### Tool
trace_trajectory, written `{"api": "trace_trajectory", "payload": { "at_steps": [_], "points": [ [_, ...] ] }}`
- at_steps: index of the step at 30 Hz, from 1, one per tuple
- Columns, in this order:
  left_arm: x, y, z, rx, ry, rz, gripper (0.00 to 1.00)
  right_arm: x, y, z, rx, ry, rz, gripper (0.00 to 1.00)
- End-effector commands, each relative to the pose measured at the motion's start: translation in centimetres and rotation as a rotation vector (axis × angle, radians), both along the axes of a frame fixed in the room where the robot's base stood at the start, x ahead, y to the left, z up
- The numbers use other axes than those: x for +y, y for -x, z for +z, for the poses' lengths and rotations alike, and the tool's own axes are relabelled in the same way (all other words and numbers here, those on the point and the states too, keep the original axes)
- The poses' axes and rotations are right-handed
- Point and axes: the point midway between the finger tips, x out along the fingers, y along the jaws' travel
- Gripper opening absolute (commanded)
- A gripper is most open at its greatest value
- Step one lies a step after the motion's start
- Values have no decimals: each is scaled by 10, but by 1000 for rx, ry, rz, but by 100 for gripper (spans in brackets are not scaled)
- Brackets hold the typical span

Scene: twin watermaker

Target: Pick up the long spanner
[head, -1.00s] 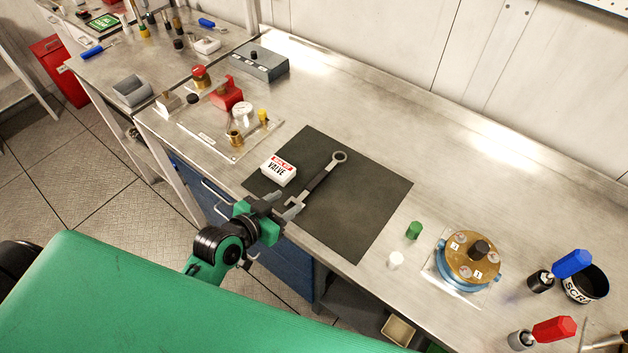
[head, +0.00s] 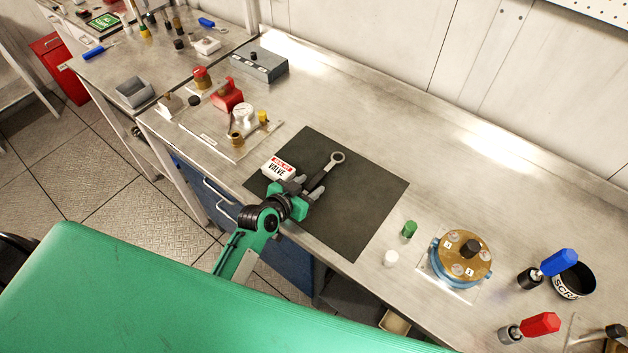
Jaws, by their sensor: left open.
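The long spanner (head: 325,172) lies on the dark mat (head: 365,202), its ring end pointing away towards the wall. It has a dark handle and a pale metal ring. My left gripper (head: 304,186) is open over the near end of the spanner, which it partly hides. I cannot tell whether the fingers sit around the handle or above it. My right gripper does not show.
A white valve box (head: 278,167) stands on the mat just left of my left gripper. A plate with red and brass fittings (head: 213,128) is further left. A green cap (head: 409,229), a white cap (head: 390,258) and a brass-topped blue valve (head: 462,256) stand to the right.

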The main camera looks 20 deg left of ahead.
Motion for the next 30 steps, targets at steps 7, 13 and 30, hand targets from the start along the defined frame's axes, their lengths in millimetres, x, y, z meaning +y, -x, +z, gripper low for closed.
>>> {"api": "trace_trajectory", "payload": {
  "at_steps": [7,13,30],
  "points": [
    [0,-1,0,-1,0,0,42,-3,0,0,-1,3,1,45],
    [0,-1,0,0,0,0,2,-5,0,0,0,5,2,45],
    [0,-1,21,-6,1,0,0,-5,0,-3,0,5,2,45]
  ]
}}
